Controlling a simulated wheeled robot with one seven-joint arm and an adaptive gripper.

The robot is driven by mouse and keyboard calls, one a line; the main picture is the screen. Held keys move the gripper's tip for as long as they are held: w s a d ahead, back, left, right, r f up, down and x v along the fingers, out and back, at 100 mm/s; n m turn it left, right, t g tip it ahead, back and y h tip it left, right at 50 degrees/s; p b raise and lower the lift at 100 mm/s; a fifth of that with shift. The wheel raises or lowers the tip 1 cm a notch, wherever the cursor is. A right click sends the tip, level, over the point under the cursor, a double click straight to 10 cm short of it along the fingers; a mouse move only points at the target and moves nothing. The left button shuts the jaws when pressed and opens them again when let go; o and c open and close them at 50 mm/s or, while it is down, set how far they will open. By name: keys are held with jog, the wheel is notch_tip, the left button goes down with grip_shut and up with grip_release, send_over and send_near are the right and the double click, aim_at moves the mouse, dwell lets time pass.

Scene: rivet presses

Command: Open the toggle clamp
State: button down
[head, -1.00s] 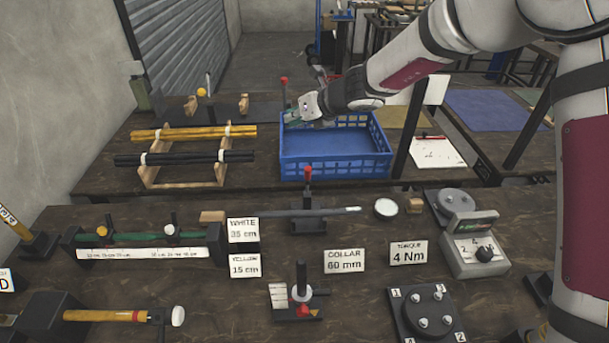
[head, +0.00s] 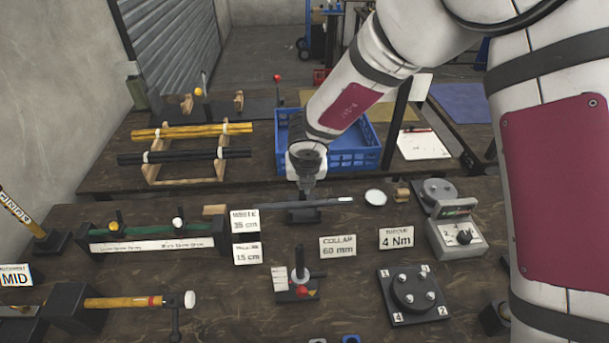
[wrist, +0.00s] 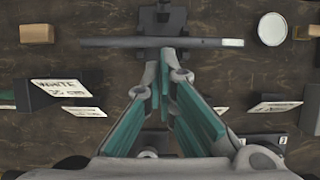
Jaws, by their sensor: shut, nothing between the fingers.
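The toggle clamp (head: 303,215) stands on the near bench with a grey rod (head: 336,202) lying across it. Its dark body also shows at the top of the wrist view (wrist: 160,20), with the rod (wrist: 210,42) crossing it. My gripper (head: 306,190) is shut and empty, pointing down over the clamp. In the wrist view its fingertips (wrist: 167,57) meet just below the rod in the picture. My gripper hides the clamp's upright red handle in the head view; I cannot tell whether they touch.
Sign cards (head: 245,222) and a white round disc (head: 375,197) lie around the clamp. A torque box (head: 456,236) stands to the right. A small press with a red knob (head: 300,285) stands in front. A blue crate (head: 355,160) is behind.

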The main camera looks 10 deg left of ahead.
jog(key=w, duration=0.1)
jog(key=w+a+f, duration=0.1)
jog(key=w, duration=0.1)
jog(key=w+f, duration=0.1)
jog(key=w, duration=0.1)
jog(key=shift+w+a+f, duration=0.1)
jog(key=shift+a+f, duration=0.1)
jog(key=shift+a, duration=0.1)
